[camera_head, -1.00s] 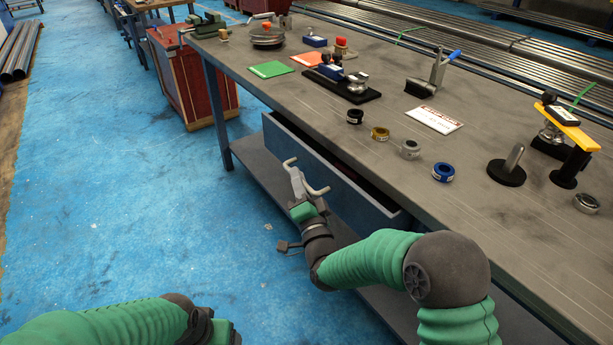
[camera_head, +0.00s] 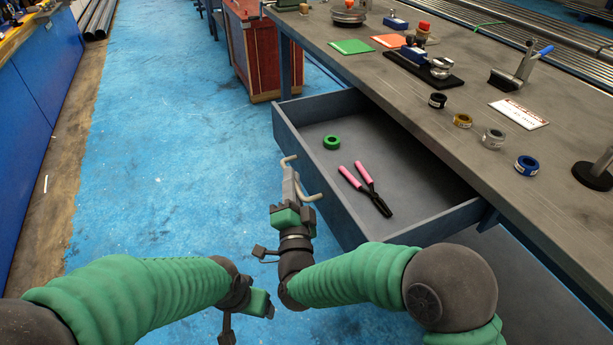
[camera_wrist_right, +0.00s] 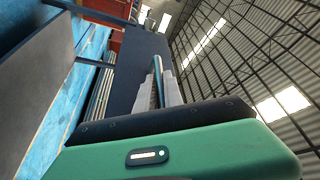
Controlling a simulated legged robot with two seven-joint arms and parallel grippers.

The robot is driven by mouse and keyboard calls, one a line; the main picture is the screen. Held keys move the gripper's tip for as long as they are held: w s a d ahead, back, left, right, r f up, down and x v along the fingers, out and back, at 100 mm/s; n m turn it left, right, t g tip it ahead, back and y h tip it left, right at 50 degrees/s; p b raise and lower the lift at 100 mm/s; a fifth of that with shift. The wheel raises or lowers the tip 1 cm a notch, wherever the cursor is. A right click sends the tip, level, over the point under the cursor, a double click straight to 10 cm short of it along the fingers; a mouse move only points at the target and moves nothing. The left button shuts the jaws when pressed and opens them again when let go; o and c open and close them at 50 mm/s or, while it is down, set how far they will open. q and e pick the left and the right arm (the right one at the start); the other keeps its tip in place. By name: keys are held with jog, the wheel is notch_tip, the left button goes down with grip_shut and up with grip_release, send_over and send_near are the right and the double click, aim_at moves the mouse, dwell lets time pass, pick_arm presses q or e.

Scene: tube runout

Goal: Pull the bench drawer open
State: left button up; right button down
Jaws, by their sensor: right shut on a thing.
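The grey bench drawer (camera_head: 400,150) stands well out from under the bench top, with its inside in plain view. A bar handle (camera_head: 312,196) is on its front face. My right gripper (camera_head: 291,182) is shut on the handle, whose ends stick out on both sides of the fingers. In the right wrist view the fingers (camera_wrist_right: 158,88) are close together around a thin bar. My left gripper (camera_head: 262,303) hangs low in front of the drawer, away from it; its fingers are not clear.
The drawer holds a green ring (camera_head: 331,142) and pink-handled pliers (camera_head: 366,188). The bench top (camera_head: 450,125) carries several tape rolls, a label card and tools. A red cabinet (camera_head: 258,50) stands beyond the drawer. The blue floor (camera_head: 170,180) at left is clear.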

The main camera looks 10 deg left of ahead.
jog(key=shift+s+a+f, duration=0.2)
jog(key=shift+f, duration=0.1)
jog(key=c, duration=1.5)
grip_release()
pick_arm(q)
jog(key=shift+d, duration=0.1)
pick_arm(e)
jog(key=shift+r, duration=0.15)
